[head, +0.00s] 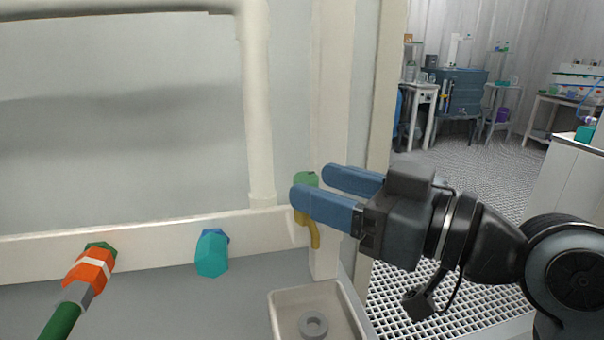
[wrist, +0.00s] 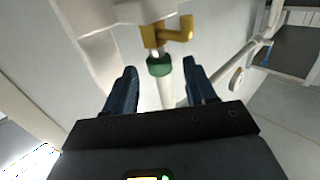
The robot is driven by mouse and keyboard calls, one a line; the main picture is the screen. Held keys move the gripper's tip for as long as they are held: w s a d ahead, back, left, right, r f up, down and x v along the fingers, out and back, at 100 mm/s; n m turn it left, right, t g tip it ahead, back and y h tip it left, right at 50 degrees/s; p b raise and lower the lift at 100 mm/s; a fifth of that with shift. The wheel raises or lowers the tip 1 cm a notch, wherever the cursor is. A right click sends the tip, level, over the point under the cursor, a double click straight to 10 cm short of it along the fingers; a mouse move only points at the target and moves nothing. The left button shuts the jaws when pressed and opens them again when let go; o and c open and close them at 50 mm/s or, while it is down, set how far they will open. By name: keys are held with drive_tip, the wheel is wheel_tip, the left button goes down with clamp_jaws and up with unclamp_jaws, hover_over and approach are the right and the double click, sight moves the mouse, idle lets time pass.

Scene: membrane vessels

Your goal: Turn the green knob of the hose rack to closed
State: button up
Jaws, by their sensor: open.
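The green knob (head: 306,178) sits on top of a brass tap (head: 315,236) at the right end of the white rail (head: 150,243). My gripper (head: 311,184) is open at the knob, and its blue fingers partly hide the knob and tap in the head view. In the wrist view, the green knob (wrist: 159,66) appears between the two fingertips (wrist: 160,68), with a gap on each side. The brass tap (wrist: 166,33) extends beyond it, with its spout bent to the right. I cannot tell whether either finger touches the knob.
A green hose with an orange connector (head: 90,270) and a teal fitting (head: 212,253) are on the rail to the left. A pale basin (head: 284,312) with a grey ring lies below the tap. A white upright post (head: 331,90) stands directly behind the gripper.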

sight(317, 185)
drive_tip(key=shift+x, duration=1.6)
drive_tip(key=c, duration=0.9)
